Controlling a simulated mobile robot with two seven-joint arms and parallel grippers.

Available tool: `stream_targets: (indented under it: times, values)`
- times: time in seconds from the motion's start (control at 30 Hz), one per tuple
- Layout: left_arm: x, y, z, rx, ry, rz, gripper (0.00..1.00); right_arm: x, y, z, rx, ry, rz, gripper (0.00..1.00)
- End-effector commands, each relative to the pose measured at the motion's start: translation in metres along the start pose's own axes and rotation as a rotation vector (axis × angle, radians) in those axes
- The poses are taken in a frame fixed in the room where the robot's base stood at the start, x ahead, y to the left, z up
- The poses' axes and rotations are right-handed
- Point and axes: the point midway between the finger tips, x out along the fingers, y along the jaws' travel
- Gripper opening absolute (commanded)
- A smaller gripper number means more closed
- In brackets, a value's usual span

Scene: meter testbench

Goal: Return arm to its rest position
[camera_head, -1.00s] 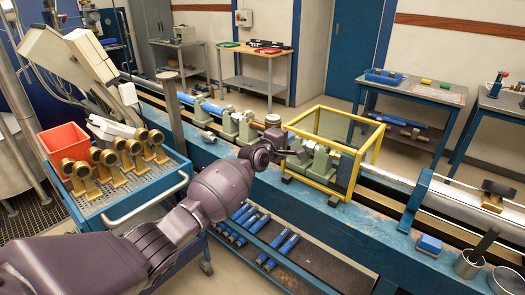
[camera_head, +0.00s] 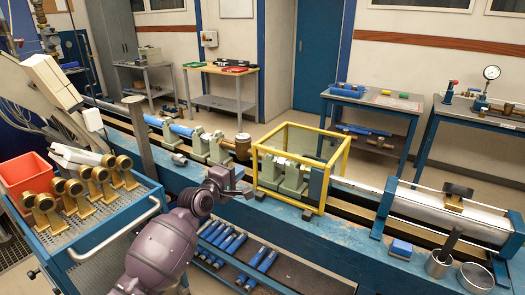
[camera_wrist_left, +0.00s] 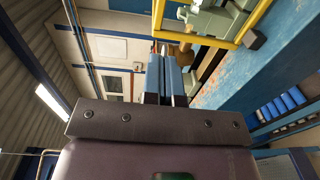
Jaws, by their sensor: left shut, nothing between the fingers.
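My left arm (camera_head: 165,245) comes up from the bottom of the head view, bent at the elbow. My left gripper (camera_head: 246,192) is shut and empty at the front edge of the blue test bench (camera_head: 340,235), left of the yellow frame (camera_head: 322,192) and apart from it. In the left wrist view its two fingers (camera_wrist_left: 164,62) lie close together with nothing between them. A brass meter (camera_head: 240,147) stands in the bench line between the grey-green supports (camera_head: 218,150) and the yellow frame. My right gripper is not in view.
A blue trolley (camera_head: 110,225) at the left carries several brass meters (camera_head: 73,187) and a red bin (camera_head: 28,175). Blue pipes (camera_head: 222,238) lie on the shelf below the bench. Metal cups (camera_head: 440,263) stand at the bench's right. Side tables (camera_head: 365,98) stand behind.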

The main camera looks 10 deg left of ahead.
Motion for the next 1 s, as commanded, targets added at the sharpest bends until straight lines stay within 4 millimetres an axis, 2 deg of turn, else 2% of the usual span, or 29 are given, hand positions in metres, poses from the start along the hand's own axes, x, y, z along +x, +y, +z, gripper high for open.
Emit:
stream_targets:
  times: [0.17, 0.27, 0.4, 0.53, 0.63, 0.77, 1.0]
  values:
    - [0.000, 0.000, 0.000, 0.104, 0.001, -0.001, 0.00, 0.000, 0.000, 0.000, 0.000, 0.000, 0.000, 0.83]
    - [-0.001, 0.004, -0.001, 0.280, 0.012, 0.002, 0.00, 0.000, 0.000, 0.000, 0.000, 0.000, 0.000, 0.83]
    - [-0.004, 0.022, 0.005, 0.591, 0.036, 0.028, 0.00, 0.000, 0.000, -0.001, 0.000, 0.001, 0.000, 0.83]
    - [-0.018, 0.017, 0.011, 0.857, 0.064, 0.017, 0.00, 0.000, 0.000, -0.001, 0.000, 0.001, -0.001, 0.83]
    - [-0.039, -0.003, 0.015, 1.062, 0.083, -0.020, 0.00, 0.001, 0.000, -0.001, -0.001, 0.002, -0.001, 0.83]
    - [-0.076, -0.042, 0.020, 1.291, 0.091, -0.096, 0.00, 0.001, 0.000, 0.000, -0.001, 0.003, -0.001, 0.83]
    - [-0.158, -0.119, 0.031, 1.561, 0.054, -0.268, 0.00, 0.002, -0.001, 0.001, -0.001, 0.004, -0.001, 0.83]
